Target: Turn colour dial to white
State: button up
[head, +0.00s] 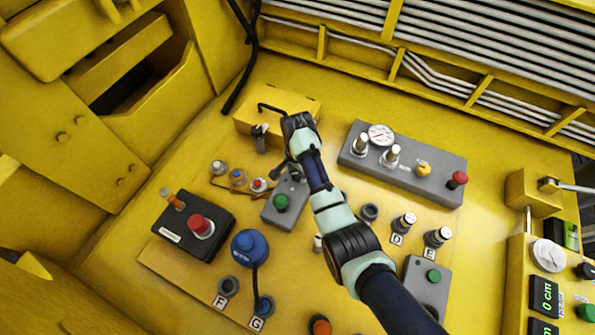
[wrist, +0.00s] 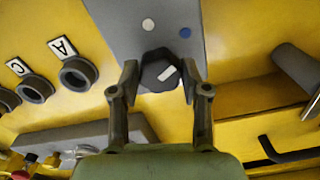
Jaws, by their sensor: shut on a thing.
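The colour dial (wrist: 157,75) is a dark round knob with a slanted white pointer mark, on a grey panel (wrist: 115,20) in the wrist view. The mark slants toward the upper right, on the blue dot's side. A white dot (wrist: 148,25) and a blue dot (wrist: 185,33) sit above the dial. My gripper (wrist: 159,68) is shut on the dial, one finger at each side. In the head view my gripper (head: 287,171) is at the upper end of a grey box (head: 273,217) with a green button (head: 281,202); the dial is hidden there.
In the wrist view, sockets labelled A (wrist: 77,73) and C (wrist: 35,86) lie left, and a black bent handle (wrist: 290,155) lies lower right. In the head view, a gauge panel (head: 440,177) stands right of my arm and a black box with a red button (head: 201,226) stands left.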

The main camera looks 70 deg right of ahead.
aim_at(297, 173)
jog(key=shift+r+n+p, duration=0.15)
jog(key=shift+n+p, duration=0.25)
jog(key=shift+c, duration=0.3)
jog(key=shift+n+p, duration=0.5)
jog(key=shift+n, duration=0.1)
jog(key=n+p, duration=0.1)
jog(key=n, duration=0.2)
jog(key=shift+n+p, duration=0.3)
jog(key=shift+p, duration=0.1)
jog(key=n+p, duration=0.2)
jog(key=n, duration=0.4)
jog(key=shift+n, duration=0.3)
jog(key=o, duration=1.2)
jog(key=shift+c, duration=0.2)
notch_tip(297, 173, up, 12)
